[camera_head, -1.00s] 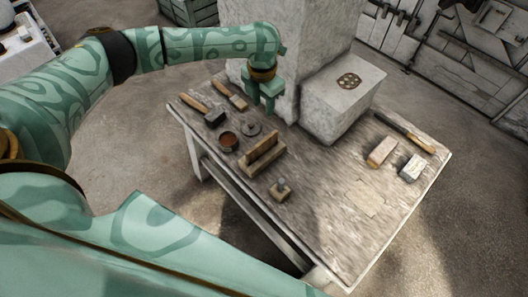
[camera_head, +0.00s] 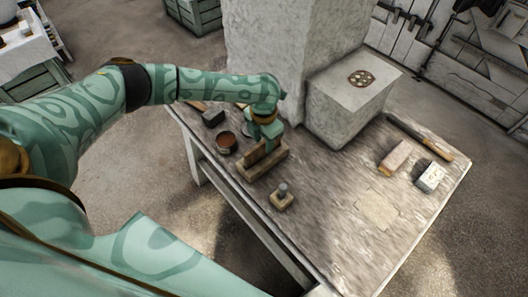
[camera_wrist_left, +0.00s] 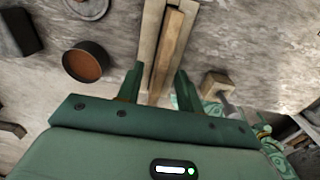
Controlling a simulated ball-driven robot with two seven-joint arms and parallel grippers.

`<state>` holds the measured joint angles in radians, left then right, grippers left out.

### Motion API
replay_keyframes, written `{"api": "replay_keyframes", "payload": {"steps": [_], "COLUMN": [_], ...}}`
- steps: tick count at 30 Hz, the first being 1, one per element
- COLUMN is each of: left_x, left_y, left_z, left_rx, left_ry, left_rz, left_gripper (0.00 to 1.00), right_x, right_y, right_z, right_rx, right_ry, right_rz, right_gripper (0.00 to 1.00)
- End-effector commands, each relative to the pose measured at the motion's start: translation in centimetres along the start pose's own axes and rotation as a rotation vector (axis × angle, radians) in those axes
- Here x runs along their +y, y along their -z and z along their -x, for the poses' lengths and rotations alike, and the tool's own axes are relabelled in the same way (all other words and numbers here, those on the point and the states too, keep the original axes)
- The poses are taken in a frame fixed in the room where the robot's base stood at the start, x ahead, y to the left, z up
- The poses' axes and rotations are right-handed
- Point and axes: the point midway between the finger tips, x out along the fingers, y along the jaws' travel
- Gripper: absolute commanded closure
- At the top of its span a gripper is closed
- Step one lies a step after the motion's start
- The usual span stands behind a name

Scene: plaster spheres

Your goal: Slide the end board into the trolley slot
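A wooden piece with a thin upright board (camera_head: 256,154) on a longer wooden base (camera_head: 268,169) stands on the worktable; I cannot tell whether these are the end board and the trolley. In the left wrist view the board (camera_wrist_left: 175,45) and the base (camera_wrist_left: 151,35) show as long strips from above. My left gripper (camera_head: 264,142) is at the board's far end, pointing down. In the left wrist view its fingers (camera_wrist_left: 157,78) are apart, one on each side of the strips, with gaps; it is open and empty. No slot is clearly visible. My right gripper is not in view.
A small wooden block with a metal knob (camera_head: 283,197) stands close in front. A brown pot (camera_head: 226,141) and a dark block (camera_head: 213,117) are left. A white plaster block (camera_head: 345,105) stands behind.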

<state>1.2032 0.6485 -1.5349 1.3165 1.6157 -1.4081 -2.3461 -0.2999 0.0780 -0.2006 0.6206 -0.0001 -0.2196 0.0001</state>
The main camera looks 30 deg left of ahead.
Motion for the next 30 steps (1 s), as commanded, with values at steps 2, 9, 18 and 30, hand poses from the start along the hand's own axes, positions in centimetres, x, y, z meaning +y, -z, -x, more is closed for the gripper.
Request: {"api": "replay_keyframes", "payload": {"steps": [2,9,18,30], "left_x": [0.0,0.0,0.0,0.0], "left_y": [0.3,0.3,0.3,0.2], "left_z": [-2.1,-4.1,-3.9,-3.6], "left_rx": [0.006,0.003,0.001,0.001], "left_ry": [0.0,0.0,0.0,0.0], "left_rz": [-0.001,0.001,0.001,0.001], "left_gripper": [0.64,0.64,0.97,1.0], "right_x": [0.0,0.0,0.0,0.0], "right_y": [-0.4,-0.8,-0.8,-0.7], "right_z": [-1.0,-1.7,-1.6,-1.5], "right_rx": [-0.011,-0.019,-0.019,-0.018], "right_ry": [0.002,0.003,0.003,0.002], "right_rz": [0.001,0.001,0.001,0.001], "right_gripper": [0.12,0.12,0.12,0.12]}}
